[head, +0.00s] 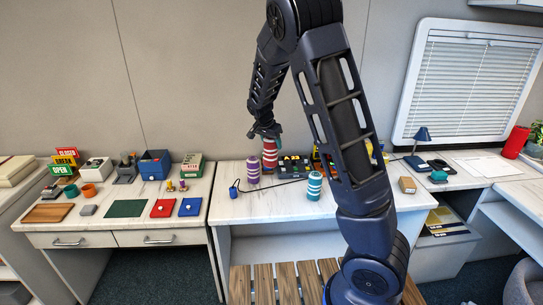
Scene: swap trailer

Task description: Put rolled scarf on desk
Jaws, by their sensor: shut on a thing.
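My gripper (266,132) points down over the middle desk and is shut on the top of a red-and-white striped roll (269,155), which looks like a rolled scarf. The roll is upright; whether its base touches the desk top is unclear. A purple-and-white striped roll (253,171) stands just left of it. A teal-and-white striped roll (314,186) stands nearer the front edge, to the right. The middle desk (270,208) has a pale marbled top. My arm hides part of its right side.
A dark device (292,165) with a cable lies behind the rolls. The left counter (95,210) holds signs, boxes, and coloured mats. A blue lamp (421,138) and a red cylinder (513,142) stand at the right.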

